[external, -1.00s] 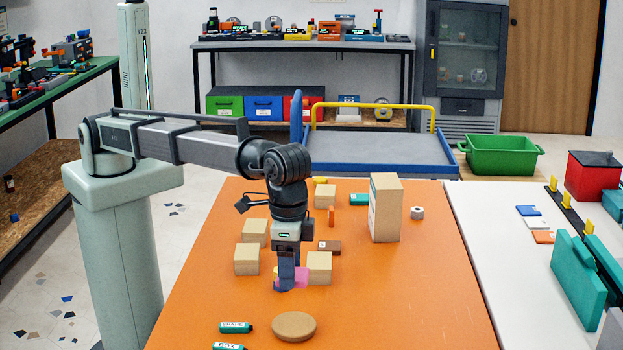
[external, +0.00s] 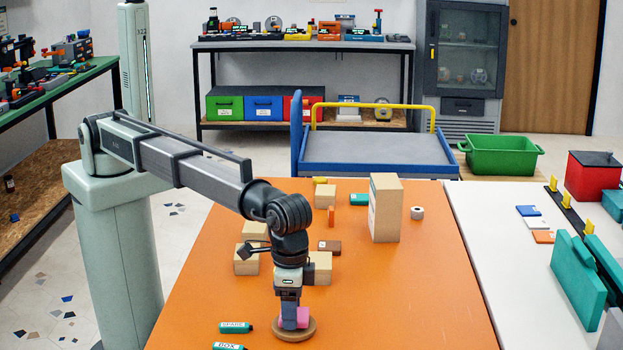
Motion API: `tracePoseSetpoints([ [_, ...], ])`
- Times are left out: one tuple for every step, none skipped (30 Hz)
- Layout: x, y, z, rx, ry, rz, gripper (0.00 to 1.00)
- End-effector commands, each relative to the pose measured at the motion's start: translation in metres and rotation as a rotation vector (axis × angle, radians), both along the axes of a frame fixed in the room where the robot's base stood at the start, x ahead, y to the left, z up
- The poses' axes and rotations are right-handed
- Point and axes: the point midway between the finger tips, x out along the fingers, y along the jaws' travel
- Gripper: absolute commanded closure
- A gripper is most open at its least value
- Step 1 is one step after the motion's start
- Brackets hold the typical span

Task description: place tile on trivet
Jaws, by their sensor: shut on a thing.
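A pink tile (external: 303,317) is held in my gripper (external: 295,323), which is shut on it. The tile shows mostly at the right of the fingers; the rest is hidden by them. The trivet (external: 294,335), a round tan disc, lies on the orange table near its front. My gripper points down over the trivet, with the tile over or on its top. I cannot tell whether the tile touches it.
Cardboard boxes (external: 320,268) stand just behind my gripper, with a taller box (external: 386,208) further back right. Two teal labelled markers (external: 236,327) lie left of the trivet. The orange table (external: 420,300) is clear to the right.

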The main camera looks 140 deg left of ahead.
Motion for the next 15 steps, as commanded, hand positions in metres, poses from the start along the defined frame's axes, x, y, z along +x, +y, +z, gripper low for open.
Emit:
tracePoseSetpoints([
  [-0.0001, 0.0000, -0.0038, 0.000, 0.000, 0.000, 0.68],
  [0.0000, 0.0000, -0.0047, -0.001, -0.001, 0.000, 0.68],
  [0.0001, 0.0000, -0.0050, 0.000, -0.001, 0.000, 0.68],
  [0.0002, -0.0001, -0.0049, 0.000, -0.001, 0.000, 0.68],
  [0.0002, -0.0001, -0.0047, 0.000, -0.001, 0.000, 0.68],
  [0.0003, 0.0000, -0.0046, 0.000, -0.001, 0.000, 0.68],
  [0.0003, 0.0000, -0.0046, 0.000, -0.001, 0.000, 0.68],
  [0.0002, 0.0001, -0.0046, 0.000, -0.001, 0.000, 0.68],
  [0.0002, 0.0001, -0.0048, 0.000, -0.001, 0.000, 0.68],
  [0.0001, 0.0000, -0.0052, 0.000, -0.001, 0.000, 0.68],
  [0.0001, 0.0000, -0.0059, -0.001, -0.001, 0.000, 0.68],
  [0.0001, 0.0000, -0.0070, -0.001, -0.001, 0.000, 0.68],
  [0.0001, 0.0000, -0.0078, -0.001, -0.001, 0.000, 0.68],
  [0.0001, 0.0000, -0.0077, 0.000, -0.001, 0.000, 0.38],
  [0.0001, 0.0000, -0.0075, 0.000, -0.001, 0.000, 0.34],
])
